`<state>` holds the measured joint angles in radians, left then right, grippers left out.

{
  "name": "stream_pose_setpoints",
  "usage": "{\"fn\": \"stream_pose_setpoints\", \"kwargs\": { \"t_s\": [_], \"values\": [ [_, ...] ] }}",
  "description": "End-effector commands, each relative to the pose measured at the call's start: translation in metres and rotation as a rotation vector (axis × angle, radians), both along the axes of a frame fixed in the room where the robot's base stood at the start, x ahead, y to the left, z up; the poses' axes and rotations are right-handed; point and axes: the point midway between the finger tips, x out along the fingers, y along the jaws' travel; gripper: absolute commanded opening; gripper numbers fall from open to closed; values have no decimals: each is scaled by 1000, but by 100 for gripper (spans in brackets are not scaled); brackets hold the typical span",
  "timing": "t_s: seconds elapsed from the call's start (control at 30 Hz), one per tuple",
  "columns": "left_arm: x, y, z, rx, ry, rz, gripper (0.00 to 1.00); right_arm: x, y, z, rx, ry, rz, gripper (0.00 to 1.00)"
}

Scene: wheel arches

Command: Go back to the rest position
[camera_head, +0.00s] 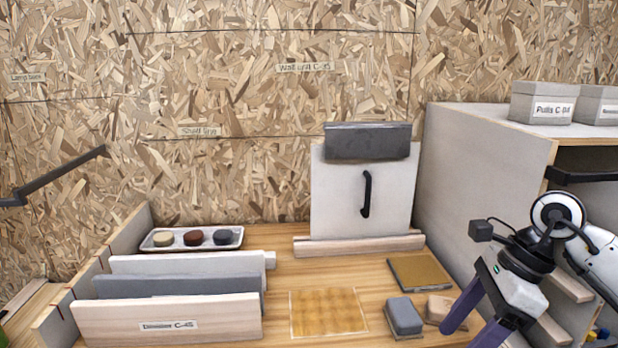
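My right gripper (462,338) is at the lower right, with two purple fingers pointing down and left. The fingers are spread, with nothing visible between them, and the lower tip runs to the picture's bottom edge. A tan block (436,307) lies just left of the fingers and is partly hidden by one; I cannot tell whether they touch. A grey block (403,316) lies left of it. My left gripper is not in view.
A white panel (340,205) with a black handle stands in a wooden base at the back. Several panels stand in a rack (140,228) at left, before a tray (160,247) of round knobs. A grey cabinet (470,150) stands close to my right arm. A brown pad (418,272) lies flat.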

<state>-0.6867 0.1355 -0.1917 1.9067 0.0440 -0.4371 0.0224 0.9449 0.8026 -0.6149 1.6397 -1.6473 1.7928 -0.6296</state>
Motion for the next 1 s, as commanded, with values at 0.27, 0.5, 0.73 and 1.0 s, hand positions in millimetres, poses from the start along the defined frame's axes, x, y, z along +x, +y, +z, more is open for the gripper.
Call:
{"fn": "stream_pose_setpoints", "kwargs": {
  "t_s": [0.27, 0.5, 0.73, 1.0],
  "values": [
    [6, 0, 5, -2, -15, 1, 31, -26, 110, -20, 434, 126, -54, 65],
    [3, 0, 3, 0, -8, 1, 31, -40, 208, 15, 1190, 543, -472, 65],
    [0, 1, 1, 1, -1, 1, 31, 2, 159, -33, 1739, 1113, -1283, 65],
    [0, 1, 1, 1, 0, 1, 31, -56, 84, -212, -1584, -1400, 1977, 65]
  ]
}}
